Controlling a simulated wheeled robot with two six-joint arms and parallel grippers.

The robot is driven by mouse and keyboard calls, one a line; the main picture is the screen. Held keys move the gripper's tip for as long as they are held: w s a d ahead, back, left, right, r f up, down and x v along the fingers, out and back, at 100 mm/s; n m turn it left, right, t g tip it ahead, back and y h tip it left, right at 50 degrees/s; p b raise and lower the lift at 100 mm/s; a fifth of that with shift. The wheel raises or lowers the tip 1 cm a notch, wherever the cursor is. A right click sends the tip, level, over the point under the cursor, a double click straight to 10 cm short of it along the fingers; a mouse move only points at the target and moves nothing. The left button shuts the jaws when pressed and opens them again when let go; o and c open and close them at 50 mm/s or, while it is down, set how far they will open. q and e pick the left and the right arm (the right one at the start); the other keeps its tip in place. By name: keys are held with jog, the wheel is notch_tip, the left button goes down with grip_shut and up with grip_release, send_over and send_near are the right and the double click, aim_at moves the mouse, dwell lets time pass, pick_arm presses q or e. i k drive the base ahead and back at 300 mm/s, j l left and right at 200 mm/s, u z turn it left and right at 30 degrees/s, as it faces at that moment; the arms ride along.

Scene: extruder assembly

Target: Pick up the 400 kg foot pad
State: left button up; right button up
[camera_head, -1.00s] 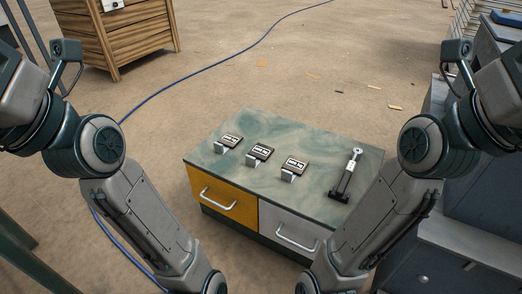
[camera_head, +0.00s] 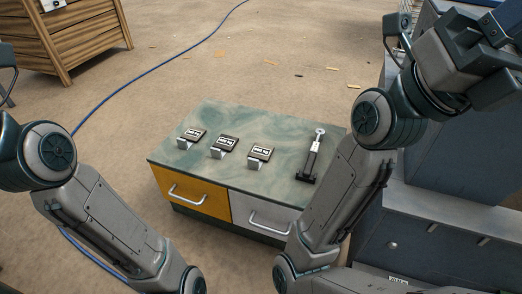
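Three dark plates with white labels stand in a row on the green top of a low cabinet (camera_head: 262,125): a left one (camera_head: 195,133), a middle one (camera_head: 227,143) and a right one (camera_head: 261,153). Each has a small pale metal piece at its front left edge. The label print is too small to read, so I cannot tell which is the 400 kg foot pad. My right gripper (camera_head: 496,58) is at the upper right edge, partly cut off, far from the plates; its fingers are unclear.
An upright rod-like part (camera_head: 314,155) with a ring end and dark base is on the cabinet's right side. The cabinet has a yellow drawer (camera_head: 190,193) and a grey drawer (camera_head: 262,215). A wooden crate (camera_head: 75,40), blue cable (camera_head: 150,72) and grey machine (camera_head: 440,215) surround it.

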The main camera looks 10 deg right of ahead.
aim_at(224, 142)
jog(key=j+z, duration=0.3)
jog(key=z, duration=0.2)
jog(key=j+z, duration=0.65)
jog(key=z, duration=0.3)
